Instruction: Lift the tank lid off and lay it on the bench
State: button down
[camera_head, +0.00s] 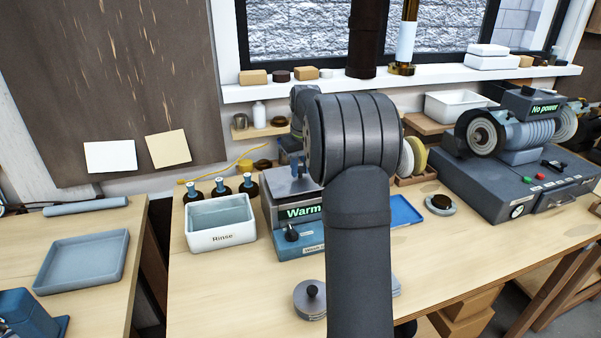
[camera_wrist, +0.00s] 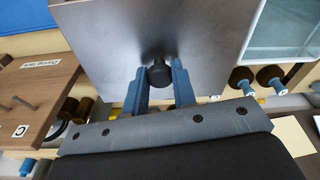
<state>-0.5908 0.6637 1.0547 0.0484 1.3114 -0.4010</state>
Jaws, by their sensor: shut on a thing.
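The tank lid (camera_wrist: 115,45) is a flat grey metal plate with a black knob (camera_wrist: 159,74). In the wrist view, the two blue fingers of my gripper (camera_wrist: 159,88) stand either side of the knob and are shut on it. In the head view, the tank (camera_head: 283,228) is a grey-blue unit with a lit "Warm" display. The lid (camera_head: 283,187) shows at its top, partly covered by my arm. I cannot tell whether the lid still touches the tank. My gripper is mostly hidden behind my arm there.
A white Rinse tub (camera_head: 222,238) and several dark bottles (camera_head: 220,188) stand left of the tank. A round grey piece with a black knob (camera_head: 310,300) lies in front. The bench (camera_head: 225,300) is clear at front left. A blue tray (camera_head: 404,210) lies right.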

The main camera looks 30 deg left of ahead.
aim_at(302, 168)
jog(key=r, duration=0.3)
jog(key=shift+w+d+r, duration=0.1)
jog(key=shift+d+r, duration=0.05)
jog(key=shift+d, duration=0.25)
jog(key=d+r, duration=0.6)
jog(key=d, duration=0.5)
jog(key=shift+w+d+f, duration=0.9)
jog(key=shift+d+f, duration=2.2)
jog(key=shift+d, duration=2.5)
jog(key=shift+w+d+f, duration=0.95)
jog(key=shift+d+f, duration=2.15)
jog(key=shift+d, duration=2.45)
jog(key=shift+w+d+f, duration=0.9)
jog(key=shift+d+f, duration=2.2)
jog(key=shift+d, duration=2.5)
jog(key=shift+f, duration=0.15)
jog(key=shift+f, duration=1.9)
jog(key=shift+f, duration=0.25)
jog(key=c, duration=1.1)
grip_release()
